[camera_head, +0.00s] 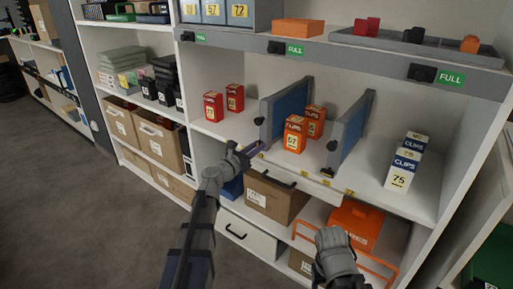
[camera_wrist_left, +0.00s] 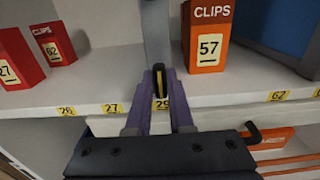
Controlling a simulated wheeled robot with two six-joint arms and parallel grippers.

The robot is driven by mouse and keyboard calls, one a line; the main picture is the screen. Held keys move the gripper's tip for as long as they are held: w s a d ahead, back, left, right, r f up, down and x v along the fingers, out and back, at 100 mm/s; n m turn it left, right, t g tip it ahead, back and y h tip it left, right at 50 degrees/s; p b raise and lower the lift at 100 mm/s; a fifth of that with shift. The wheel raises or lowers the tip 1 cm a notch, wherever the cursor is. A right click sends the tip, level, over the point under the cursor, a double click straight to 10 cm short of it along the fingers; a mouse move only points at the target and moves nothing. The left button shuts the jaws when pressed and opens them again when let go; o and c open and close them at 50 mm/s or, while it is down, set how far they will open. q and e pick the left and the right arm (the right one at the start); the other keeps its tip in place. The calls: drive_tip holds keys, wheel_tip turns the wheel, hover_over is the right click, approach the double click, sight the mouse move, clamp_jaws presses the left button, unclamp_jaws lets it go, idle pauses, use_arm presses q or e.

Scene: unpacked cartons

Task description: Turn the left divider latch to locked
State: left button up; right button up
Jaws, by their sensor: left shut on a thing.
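The left divider (camera_head: 287,108), a grey-framed blue panel, stands upright on the shelf; its grey front post (camera_wrist_left: 155,35) rises in the left wrist view. Its latch (camera_wrist_left: 158,80), a dark handle with a yellow strip, looks upright at the shelf's front edge. My left gripper (camera_head: 250,150) is at the foot of this divider. In the left wrist view its purple fingers are shut on the latch; they hide the latch in the head view. The right divider (camera_head: 350,133) stands to the right, its dark latch (camera_head: 331,145) free. My right gripper (camera_head: 335,240) is low at front; its fingers are unclear.
Orange clip boxes (camera_head: 294,136) stand between the dividers, one close right of my left gripper (camera_wrist_left: 208,40). Red boxes (camera_head: 213,107) stand to the left, white-and-blue boxes (camera_head: 399,172) to the right. A cardboard carton (camera_head: 272,199) and an orange bin (camera_head: 354,222) are below.

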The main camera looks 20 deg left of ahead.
use_arm(q)
clamp_jaws()
drive_tip(key=shift+s+d+f+m, duration=0.1)
drive_tip(key=shift+m, duration=4.4)
drive_tip(key=shift+d+f+m, duration=0.1)
drive_tip(key=shift+m, duration=4.4)
drive_tip(key=o, duration=0.7)
unclamp_jaws()
